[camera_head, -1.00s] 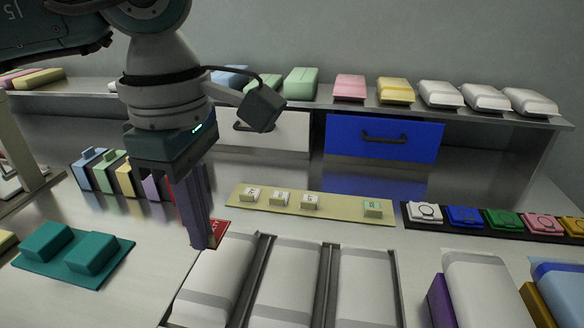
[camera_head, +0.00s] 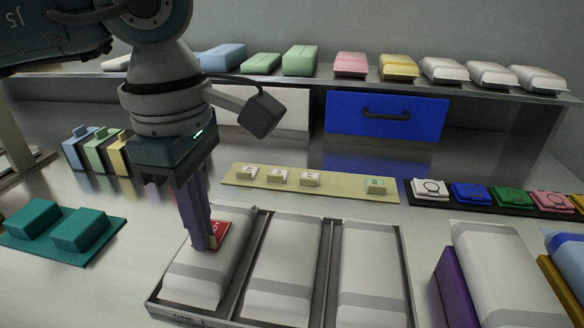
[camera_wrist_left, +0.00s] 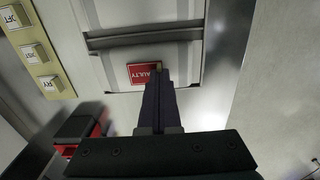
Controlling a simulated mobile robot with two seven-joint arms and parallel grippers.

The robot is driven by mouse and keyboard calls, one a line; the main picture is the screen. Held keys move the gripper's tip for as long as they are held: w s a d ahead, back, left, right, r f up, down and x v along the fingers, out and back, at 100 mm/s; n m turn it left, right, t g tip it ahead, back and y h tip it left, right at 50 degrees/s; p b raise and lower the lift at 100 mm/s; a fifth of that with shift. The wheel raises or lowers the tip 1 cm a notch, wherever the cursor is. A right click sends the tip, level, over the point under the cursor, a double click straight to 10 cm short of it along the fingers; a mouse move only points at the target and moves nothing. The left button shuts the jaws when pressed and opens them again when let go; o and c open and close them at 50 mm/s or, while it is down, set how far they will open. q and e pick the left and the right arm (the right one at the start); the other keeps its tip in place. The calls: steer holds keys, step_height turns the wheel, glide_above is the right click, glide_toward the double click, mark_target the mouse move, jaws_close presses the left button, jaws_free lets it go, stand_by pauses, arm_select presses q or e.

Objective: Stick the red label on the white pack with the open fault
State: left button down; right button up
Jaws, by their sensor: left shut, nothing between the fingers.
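Three white packs with grey bands lie side by side in a grey compartment tray (camera_head: 240,318): the left pack (camera_head: 195,275), the middle pack (camera_head: 280,270) and the right pack (camera_head: 368,265). The red label (camera_head: 219,233) lies over the far half of the left pack, at my fingertips. It also shows in the left wrist view (camera_wrist_left: 142,76), with white lettering. My left gripper (camera_head: 208,245) is shut, its tips at the label; I cannot tell whether they touch it. No open fault can be made out on the packs. My right gripper is not in view.
A beige strip (camera_head: 340,186) with small lettered blocks lies behind the tray. A teal fixture (camera_head: 60,232) stands at left, a dark strip of coloured pieces (camera_head: 480,203) at right. Another white pack (camera_head: 500,270) and a purple block (camera_head: 455,290) stand right of the tray.

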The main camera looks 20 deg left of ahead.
arm_select(q)
steer(key=shift+f+b, duration=0.35)
steer(key=shift+b, duration=0.05)
stand_by(1.3)
steer(key=c, duration=1.6)
jaws_free()
steer(key=c, duration=1.1)
jaws_free()
steer(key=shift+o, duration=0.2)
step_height(320, 180, up, 10)
steer(key=shift+p, duration=0.45)
